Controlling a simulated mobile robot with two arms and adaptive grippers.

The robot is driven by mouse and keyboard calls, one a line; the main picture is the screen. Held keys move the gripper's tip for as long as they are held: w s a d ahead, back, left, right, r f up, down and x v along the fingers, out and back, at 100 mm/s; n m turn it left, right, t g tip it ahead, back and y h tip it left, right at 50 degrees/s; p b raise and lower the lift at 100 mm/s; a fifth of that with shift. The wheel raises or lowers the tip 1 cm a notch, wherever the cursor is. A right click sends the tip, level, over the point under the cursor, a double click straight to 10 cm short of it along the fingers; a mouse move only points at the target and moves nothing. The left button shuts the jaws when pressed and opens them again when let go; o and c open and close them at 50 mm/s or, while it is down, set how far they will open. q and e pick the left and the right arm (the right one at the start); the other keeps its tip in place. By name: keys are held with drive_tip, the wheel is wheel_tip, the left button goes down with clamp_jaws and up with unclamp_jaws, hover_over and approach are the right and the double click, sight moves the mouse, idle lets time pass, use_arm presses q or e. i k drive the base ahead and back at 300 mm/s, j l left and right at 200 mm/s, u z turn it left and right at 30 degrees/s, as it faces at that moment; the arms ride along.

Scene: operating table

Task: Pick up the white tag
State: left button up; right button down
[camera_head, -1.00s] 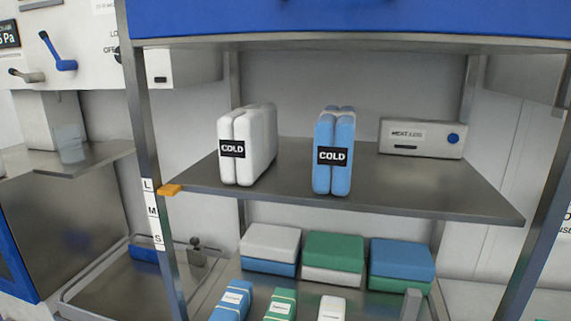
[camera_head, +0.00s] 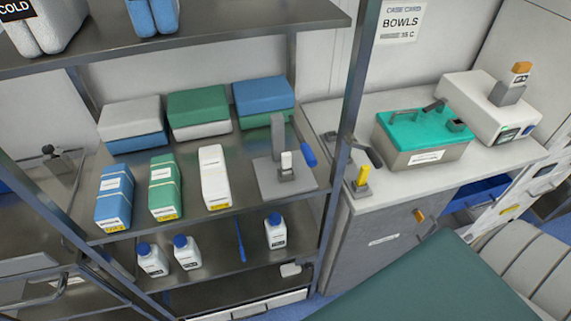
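A small white upright piece, which looks like the white tag (camera_head: 286,161), stands in a grey holder (camera_head: 285,175) on a grey plate at the right end of the middle shelf. A grey upright post (camera_head: 278,135) and a blue handle (camera_head: 307,150) are right by it. A similar yellow tag (camera_head: 362,175) stands in a holder on the counter to the right. An orange-topped tag (camera_head: 521,70) stands on a white box at the far right. Neither of my grippers is in view.
A white pack (camera_head: 214,177), a green pack (camera_head: 165,188) and a blue pack (camera_head: 115,197) stand left of the tag. A rack post (camera_head: 352,110) rises to its right. The upper shelf (camera_head: 200,35) overhangs at the left. A teal-lidded box (camera_head: 424,135) sits on the counter.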

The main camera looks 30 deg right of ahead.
sight(287, 168)
drive_tip(key=k+l+z, duration=0.15)
drive_tip(key=l, duration=0.3)
drive_tip(key=l+z, duration=0.1)
drive_tip(key=l, duration=0.3)
drive_tip(key=k+l+z, duration=0.15)
drive_tip(key=l, duration=0.35)
